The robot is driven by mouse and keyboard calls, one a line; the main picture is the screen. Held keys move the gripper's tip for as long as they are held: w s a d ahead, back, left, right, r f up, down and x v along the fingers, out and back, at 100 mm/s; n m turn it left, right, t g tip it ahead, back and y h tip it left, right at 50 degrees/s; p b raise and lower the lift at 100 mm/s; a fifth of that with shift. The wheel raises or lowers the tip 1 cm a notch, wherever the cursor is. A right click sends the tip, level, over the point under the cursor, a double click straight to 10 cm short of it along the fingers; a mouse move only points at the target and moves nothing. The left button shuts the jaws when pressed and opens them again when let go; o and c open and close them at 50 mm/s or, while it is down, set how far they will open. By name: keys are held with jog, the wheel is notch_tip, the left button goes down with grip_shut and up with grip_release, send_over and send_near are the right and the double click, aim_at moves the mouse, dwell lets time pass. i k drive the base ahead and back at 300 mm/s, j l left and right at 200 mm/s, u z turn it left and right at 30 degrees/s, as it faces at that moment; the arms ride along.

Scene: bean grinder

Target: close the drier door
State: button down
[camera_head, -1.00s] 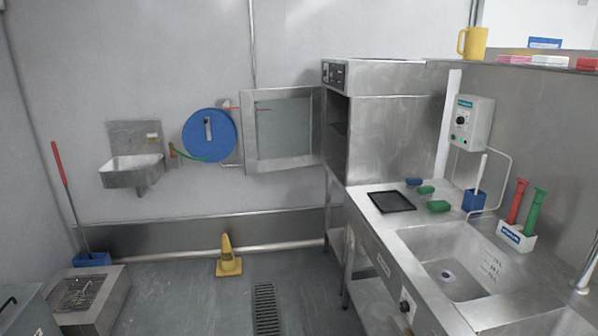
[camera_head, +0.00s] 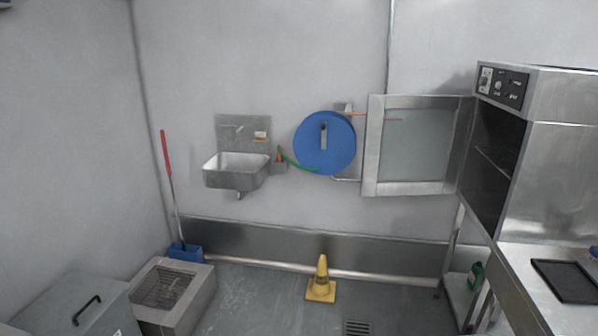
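The drier (camera_head: 564,101) is a steel box on a stand at the right, with a control panel of knobs on its front top. Its door (camera_head: 374,148), a steel frame around a grey glass pane, is swung wide open to the left. The dark inside of the drier (camera_head: 490,160) shows, with a shelf in it. The door's left edge is close to a blue hose reel on the wall; whether they touch I cannot tell. My gripper is not in view.
The hose reel (camera_head: 325,143) and a small sink (camera_head: 237,170) are on the back wall. A floor drain (camera_head: 357,327) lies in front. A steel counter (camera_head: 515,290) fills the right. Floor around the cone is clear.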

aim_at(376, 103)
jog(key=i, duration=1.45)
jog(key=i+j+z, duration=0.15)
jog(key=i+z, duration=0.2)
jog(key=i, duration=0.25)
jog(key=i+j+z, duration=0.3)
jog(key=i, duration=0.3)
jog(key=i+j+z, duration=0.35)
jog(key=i+j, duration=0.1)
jog(key=i, duration=0.1)
